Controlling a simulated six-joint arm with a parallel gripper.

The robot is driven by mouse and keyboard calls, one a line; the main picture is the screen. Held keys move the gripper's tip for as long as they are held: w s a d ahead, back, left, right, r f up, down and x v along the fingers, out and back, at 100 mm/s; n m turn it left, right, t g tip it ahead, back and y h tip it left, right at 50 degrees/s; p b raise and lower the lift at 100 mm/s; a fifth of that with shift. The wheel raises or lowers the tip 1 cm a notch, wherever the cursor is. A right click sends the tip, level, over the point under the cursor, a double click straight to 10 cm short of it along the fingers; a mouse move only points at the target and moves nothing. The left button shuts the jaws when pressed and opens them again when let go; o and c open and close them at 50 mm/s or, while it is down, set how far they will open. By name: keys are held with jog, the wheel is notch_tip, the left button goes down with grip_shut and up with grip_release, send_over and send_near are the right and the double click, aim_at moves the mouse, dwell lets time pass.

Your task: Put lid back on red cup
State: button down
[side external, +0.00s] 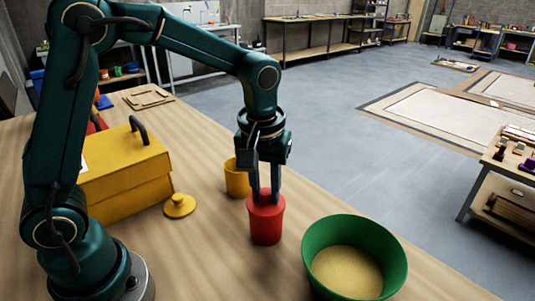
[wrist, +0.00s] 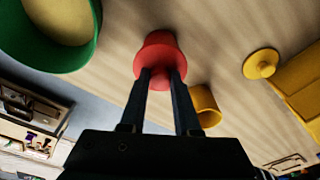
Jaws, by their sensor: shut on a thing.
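The red cup (side external: 266,225) stands upright on the wooden table, and it also shows in the wrist view (wrist: 158,45). A red lid (side external: 266,200) appears to sit on its top; cup and lid share one colour, so I cannot tell whether it is fully seated. My gripper (side external: 265,188) points straight down over the cup, its fingers shut on the lid's knob, which they mostly hide. In the wrist view my gripper (wrist: 161,72) has both fingertips against the red top.
A green bowl (side external: 395,250) with tan contents stands right of the red cup. An open yellow cup (side external: 237,182) stands just behind. A yellow lid (side external: 180,206) lies to the left, beside a yellow box (side external: 125,180) with a dark handle. The table's right edge runs close by.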

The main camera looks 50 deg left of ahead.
jog(key=c, duration=0.5)
grip_release()
jog(key=shift+c, duration=0.2)
jog(key=shift+o, duration=0.3)
jog(key=o, duration=0.4)
jog(key=shift+r, duration=3.5)
